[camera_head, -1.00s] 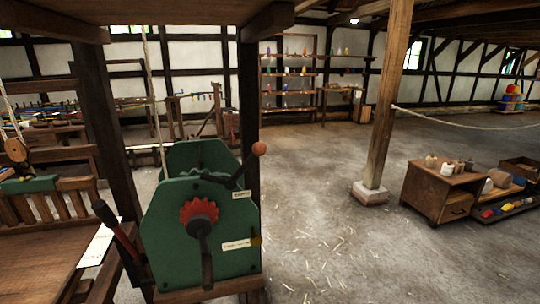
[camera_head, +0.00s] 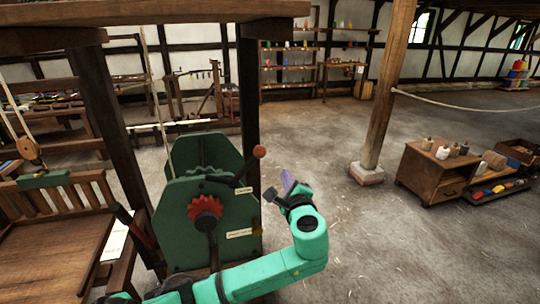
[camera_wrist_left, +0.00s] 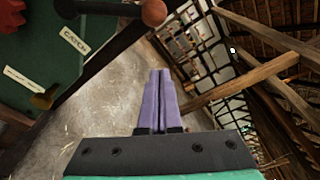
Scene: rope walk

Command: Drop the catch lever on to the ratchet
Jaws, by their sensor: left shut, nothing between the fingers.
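The catch lever (camera_head: 233,182) is a black arm with an orange-red ball knob (camera_head: 259,152) at its end. It slopes up to the right from the top of the green winch frame (camera_head: 190,240), beside a small white label. The red toothed ratchet (camera_head: 205,207) sits below the lever's left end. In the left wrist view the ball knob (camera_wrist_left: 153,12) is at the top, with a label reading CATCH (camera_wrist_left: 74,41) to its left. My left gripper (camera_head: 287,178) is shut and empty, with purple fingers, right of and a little below the knob, apart from it.
A brass-coloured knob (camera_head: 257,229) sits low on the winch's right edge. A lever with a black grip (camera_head: 122,215) stands at its left. A wooden bench (camera_head: 50,250) is at left, posts rise behind, and a low cabinet (camera_head: 440,175) is at right. The floor between is open.

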